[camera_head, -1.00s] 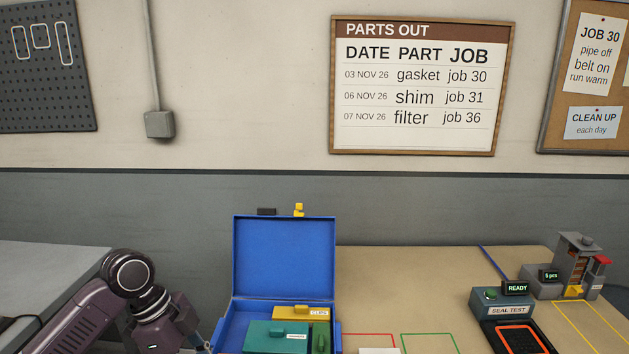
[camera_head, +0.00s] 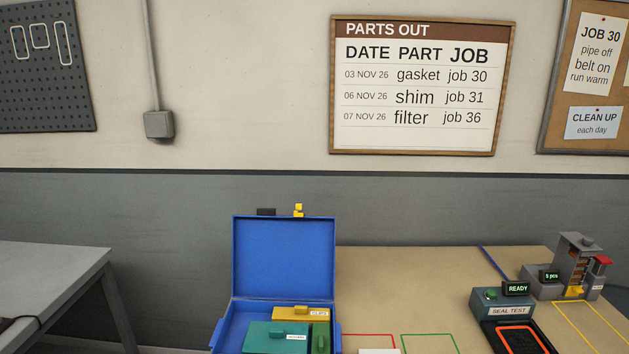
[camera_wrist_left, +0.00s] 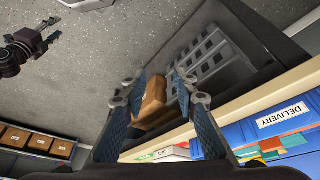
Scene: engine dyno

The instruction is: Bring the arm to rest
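My left arm is out of the head view. In the left wrist view my left gripper (camera_wrist_left: 158,82) shows its two blue-grey fingers spread apart, with nothing held between them. Brown boxes (camera_wrist_left: 152,97) appear beyond the fingers, apart from them as far as I can tell.
An open blue case (camera_head: 283,258) with a yellow block (camera_head: 290,314) and green blocks stands on the tan bench (camera_head: 390,275). A seal test unit (camera_head: 503,305) is at the right. A grey table (camera_head: 50,270) stands left, with a gap between. The wrist view shows a delivery label (camera_wrist_left: 283,114).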

